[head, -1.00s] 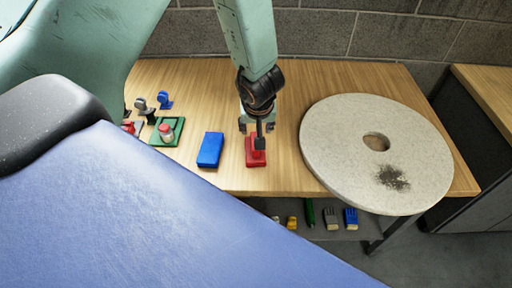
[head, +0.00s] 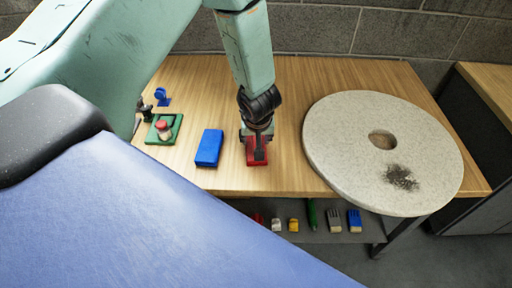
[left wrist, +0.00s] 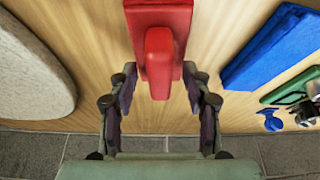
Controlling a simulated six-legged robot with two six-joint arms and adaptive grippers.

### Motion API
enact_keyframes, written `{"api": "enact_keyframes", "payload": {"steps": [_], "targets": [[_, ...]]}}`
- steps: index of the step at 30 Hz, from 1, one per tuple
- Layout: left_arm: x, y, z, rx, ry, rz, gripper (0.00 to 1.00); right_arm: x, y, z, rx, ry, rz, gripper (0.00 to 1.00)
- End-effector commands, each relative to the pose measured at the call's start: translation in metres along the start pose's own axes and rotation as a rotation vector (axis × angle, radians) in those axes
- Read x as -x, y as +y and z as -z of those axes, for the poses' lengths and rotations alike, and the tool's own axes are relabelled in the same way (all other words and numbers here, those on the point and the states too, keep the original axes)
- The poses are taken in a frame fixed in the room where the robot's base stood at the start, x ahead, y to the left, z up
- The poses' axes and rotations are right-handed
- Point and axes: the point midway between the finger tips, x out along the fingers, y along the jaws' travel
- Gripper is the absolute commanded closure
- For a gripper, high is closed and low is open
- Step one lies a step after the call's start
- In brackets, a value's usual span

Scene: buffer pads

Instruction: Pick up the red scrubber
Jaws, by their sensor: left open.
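The red scrubber (head: 252,158) lies on the wooden table near its front edge, partly hidden in the head view by my left gripper (head: 258,137). In the left wrist view the red scrubber (left wrist: 159,52) shows a flat base with a raised handle on it. My left gripper (left wrist: 160,98) is open there, one finger on each side of the handle's near end, with nothing clearly held. My right gripper is in neither view.
A blue block (head: 209,148) lies just left of the scrubber. A green tray (head: 164,129) with a red-topped item stands farther left. A large round pad (head: 340,150) with a hole fills the table's right side. Several small items lie on a shelf (head: 345,237) below.

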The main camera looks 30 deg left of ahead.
Motion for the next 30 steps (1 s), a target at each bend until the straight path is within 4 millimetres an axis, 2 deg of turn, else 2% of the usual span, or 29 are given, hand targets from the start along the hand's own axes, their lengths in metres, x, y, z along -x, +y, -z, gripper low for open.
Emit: {"api": "enact_keyframes", "payload": {"steps": [2, 17, 30], "targets": [[0.0006, 0.0001, 0.0, -0.001, 0.0, 0.0, 0.56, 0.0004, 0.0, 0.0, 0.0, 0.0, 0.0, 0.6], [0.0004, 0.0, -0.0004, -0.001, -0.001, 0.0, 0.98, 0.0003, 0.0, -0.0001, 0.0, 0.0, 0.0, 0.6], [0.0026, 0.0002, 0.0009, -0.001, 0.0, 0.0, 1.0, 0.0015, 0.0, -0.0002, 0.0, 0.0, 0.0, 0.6]]}}
